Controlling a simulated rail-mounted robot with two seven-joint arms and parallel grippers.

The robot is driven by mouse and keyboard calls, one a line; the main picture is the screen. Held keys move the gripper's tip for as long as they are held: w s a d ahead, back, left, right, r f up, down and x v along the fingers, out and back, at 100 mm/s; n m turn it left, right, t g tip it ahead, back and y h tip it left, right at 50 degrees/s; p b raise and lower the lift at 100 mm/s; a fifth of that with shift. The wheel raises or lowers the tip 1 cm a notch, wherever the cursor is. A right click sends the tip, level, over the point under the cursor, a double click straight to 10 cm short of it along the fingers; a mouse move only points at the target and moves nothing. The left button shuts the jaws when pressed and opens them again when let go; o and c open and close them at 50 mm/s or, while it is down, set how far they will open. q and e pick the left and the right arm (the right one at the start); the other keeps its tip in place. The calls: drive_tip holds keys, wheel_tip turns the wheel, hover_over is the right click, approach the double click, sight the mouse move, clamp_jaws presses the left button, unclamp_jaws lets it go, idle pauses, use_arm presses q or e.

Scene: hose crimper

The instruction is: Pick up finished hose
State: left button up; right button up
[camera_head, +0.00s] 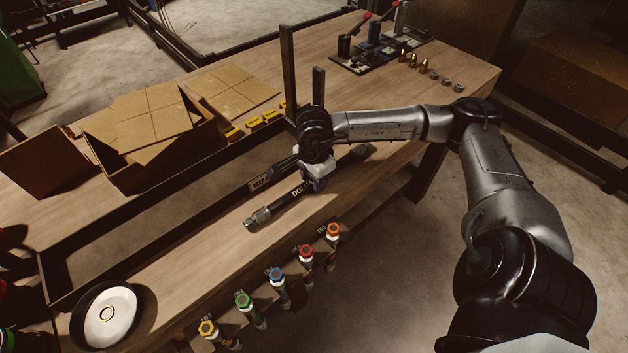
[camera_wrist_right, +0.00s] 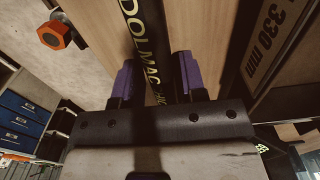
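The finished hose (camera_head: 292,203) is black with yellow lettering and a metal fitting on each end. It lies near the table's front edge, slanting up to the right. My right gripper (camera_head: 318,184) is over its middle. In the right wrist view, the purple fingers (camera_wrist_right: 153,80) stand on either side of the hose (camera_wrist_right: 146,40). The gripper looks open. Whether either finger touches the hose is unclear. My left gripper is not in view.
A framed tray (camera_head: 58,292) lies behind the hose, with cardboard boxes (camera_head: 150,120) further back. A round dish (camera_head: 107,313) stands at the front left. Several colour-capped fittings (camera_head: 276,276) hang along the front edge. Dark posts (camera_head: 289,70) stand behind my right gripper.

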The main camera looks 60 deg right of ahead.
clamp_jaws()
drive_tip(key=shift+r, duration=0.15)
